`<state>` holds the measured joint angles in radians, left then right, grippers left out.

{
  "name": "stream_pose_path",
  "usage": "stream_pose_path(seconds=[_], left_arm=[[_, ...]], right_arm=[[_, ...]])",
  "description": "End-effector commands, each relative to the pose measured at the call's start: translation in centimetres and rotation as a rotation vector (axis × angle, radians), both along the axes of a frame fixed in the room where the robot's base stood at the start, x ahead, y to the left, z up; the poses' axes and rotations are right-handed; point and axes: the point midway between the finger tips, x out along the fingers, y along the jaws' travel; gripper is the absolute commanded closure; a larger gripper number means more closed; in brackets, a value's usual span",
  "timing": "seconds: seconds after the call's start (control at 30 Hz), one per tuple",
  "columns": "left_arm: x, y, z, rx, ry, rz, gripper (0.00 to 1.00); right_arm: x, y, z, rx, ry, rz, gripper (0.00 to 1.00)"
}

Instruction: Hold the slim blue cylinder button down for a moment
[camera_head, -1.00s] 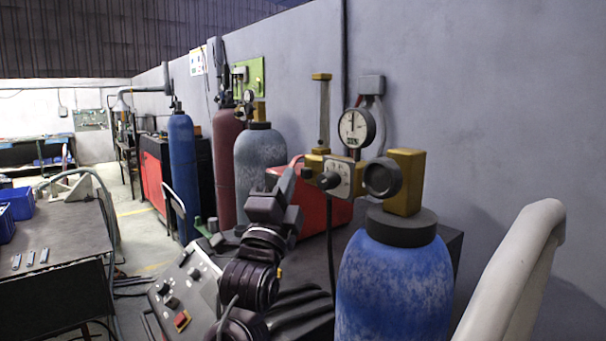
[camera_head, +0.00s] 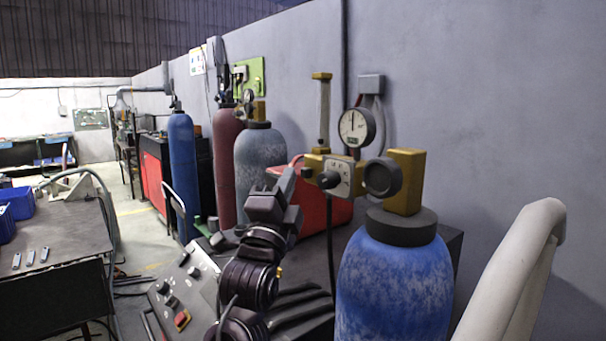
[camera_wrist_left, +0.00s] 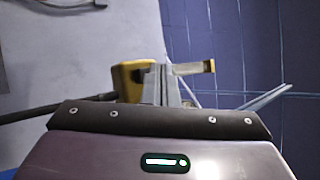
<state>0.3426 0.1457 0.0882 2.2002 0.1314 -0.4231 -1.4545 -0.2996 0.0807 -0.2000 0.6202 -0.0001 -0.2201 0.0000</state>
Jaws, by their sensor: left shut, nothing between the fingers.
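A slim blue cylinder (camera_head: 183,170) stands upright in the left middle of the head view, beyond the dark red and grey cylinders. No separate button on it can be made out. My left gripper (camera_head: 287,183) is in front of the red case, shut and empty, its fingers pointing up and away. It seems well apart from the slim blue cylinder. In the left wrist view the shut fingers (camera_wrist_left: 163,84) stand in front of a yellow fitting (camera_wrist_left: 130,78); whether they touch it cannot be told. My right gripper is not in view.
A wide blue cylinder (camera_head: 394,285) with a brass valve (camera_head: 405,180) and round gauge (camera_head: 356,127) stands close at right. A grey cylinder (camera_head: 260,165), a dark red cylinder (camera_head: 227,160) and a red case (camera_head: 325,210) stand behind my arm. A control panel (camera_head: 185,290) lies below left.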

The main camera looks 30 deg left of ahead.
Motion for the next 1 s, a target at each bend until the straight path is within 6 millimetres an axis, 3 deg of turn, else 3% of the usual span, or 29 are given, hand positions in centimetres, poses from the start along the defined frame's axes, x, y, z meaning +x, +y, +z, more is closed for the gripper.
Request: stream_pose_path(seconds=[1.0], left_arm=[[0.76, -0.31, 0.07, 0.0, 0.001, 0.0, 1.0]], right_arm=[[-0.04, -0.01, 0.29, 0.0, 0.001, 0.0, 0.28]])
